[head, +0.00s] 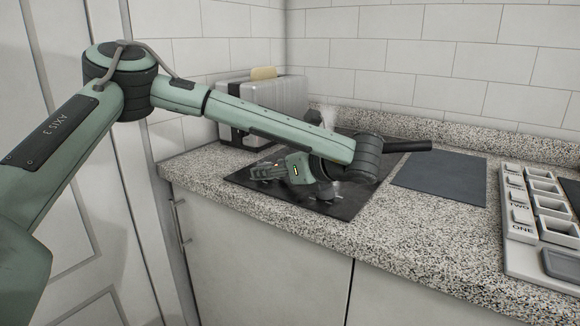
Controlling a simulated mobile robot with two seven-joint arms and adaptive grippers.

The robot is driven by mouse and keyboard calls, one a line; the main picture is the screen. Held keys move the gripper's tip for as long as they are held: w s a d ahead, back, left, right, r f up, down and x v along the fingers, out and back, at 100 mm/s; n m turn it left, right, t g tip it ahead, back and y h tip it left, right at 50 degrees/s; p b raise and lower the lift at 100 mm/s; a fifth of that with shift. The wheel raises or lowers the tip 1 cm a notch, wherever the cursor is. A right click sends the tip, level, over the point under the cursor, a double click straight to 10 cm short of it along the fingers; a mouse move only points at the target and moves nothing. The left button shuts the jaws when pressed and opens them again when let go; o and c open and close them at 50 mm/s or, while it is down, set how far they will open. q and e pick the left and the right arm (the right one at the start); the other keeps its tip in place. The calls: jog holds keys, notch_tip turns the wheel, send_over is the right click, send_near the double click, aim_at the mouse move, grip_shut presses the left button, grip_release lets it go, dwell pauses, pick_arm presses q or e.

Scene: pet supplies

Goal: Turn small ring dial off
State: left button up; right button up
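My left arm reaches in from the left over a dark cooktop (345,205) set on the speckled counter. My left gripper (262,173) is low over the cooktop's left part and points left. Its fingers are small and seen at an angle, so I cannot tell whether they are open or shut, or whether they touch anything. I cannot make out a small ring dial; it may be hidden behind the gripper and wrist. A black handle (408,146) sticks out to the right from behind my wrist. My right gripper is not in view.
A metal toaster (285,95) with a slice of bread (263,73) stands behind the cooktop. A pale wisp like steam (328,114) rises beside it. A dark flat mat (440,175) lies to the right. A grey organizer (509,250) with labelled lids is farther right. The front counter is clear.

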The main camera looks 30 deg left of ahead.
pick_arm(q)
jog(key=v, duration=1)
jog(key=shift+a, duration=0.1)
